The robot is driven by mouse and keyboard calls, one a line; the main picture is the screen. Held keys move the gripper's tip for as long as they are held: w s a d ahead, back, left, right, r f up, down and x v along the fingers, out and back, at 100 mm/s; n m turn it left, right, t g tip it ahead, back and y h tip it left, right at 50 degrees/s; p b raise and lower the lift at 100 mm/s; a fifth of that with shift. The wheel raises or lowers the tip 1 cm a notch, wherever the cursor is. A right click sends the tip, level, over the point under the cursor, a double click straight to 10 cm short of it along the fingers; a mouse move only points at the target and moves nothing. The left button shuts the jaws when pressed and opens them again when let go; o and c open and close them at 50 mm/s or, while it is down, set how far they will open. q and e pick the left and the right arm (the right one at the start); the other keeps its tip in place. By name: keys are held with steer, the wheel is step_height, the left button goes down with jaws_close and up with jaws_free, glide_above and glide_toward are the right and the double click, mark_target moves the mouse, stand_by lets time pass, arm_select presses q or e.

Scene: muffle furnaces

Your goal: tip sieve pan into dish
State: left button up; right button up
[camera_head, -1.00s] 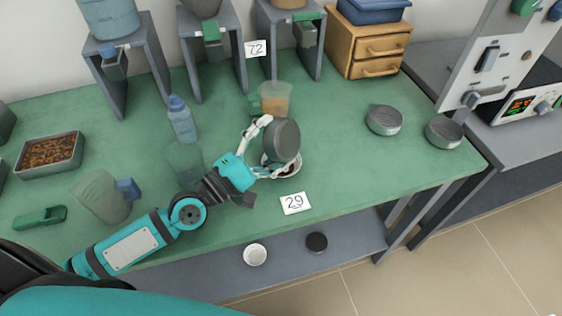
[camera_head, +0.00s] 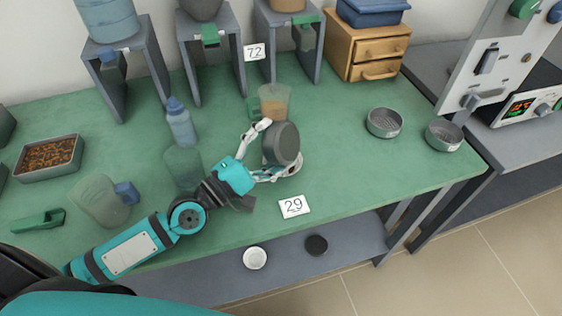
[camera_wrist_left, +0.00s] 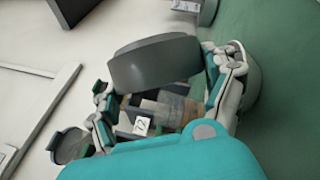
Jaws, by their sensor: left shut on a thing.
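A dark grey round sieve pan (camera_head: 284,143) is held tipped on its side in my left gripper (camera_head: 270,150), with a finger at either side of its rim. In the left wrist view the pan (camera_wrist_left: 157,62) shows as a curved grey wall between the fingers. The white dish (camera_head: 296,168) stands on the green bench just below the pan, mostly hidden by the pan and the lower finger. What is inside the pan and dish cannot be made out now. My right gripper is out of view.
Two more sieve pans (camera_head: 384,122) (camera_head: 444,134) stand at the right of the bench. A beaker with tan contents (camera_head: 274,103) stands just behind the held pan. A blue bottle (camera_head: 180,124) and a clear beaker (camera_head: 183,165) are left. A card marked 29 (camera_head: 294,206) lies in front.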

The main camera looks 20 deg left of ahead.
arm_select(q)
steer(key=shift+s, duration=0.1)
steer(key=shift+r+p, duration=0.2)
steer(key=shift+p, duration=0.15)
steer(key=m+p, duration=0.1)
steer(key=p, duration=0.1)
steer(key=d+m+g+p, duration=0.1)
steer(key=m+p, duration=0.1)
steer(key=p, duration=0.1)
steer(key=shift+r, duration=0.3)
steer(key=shift+d+f+m+g+p, duration=0.2)
steer(key=shift+m+g+p, duration=0.2)
steer(key=shift+m+p, duration=0.25)
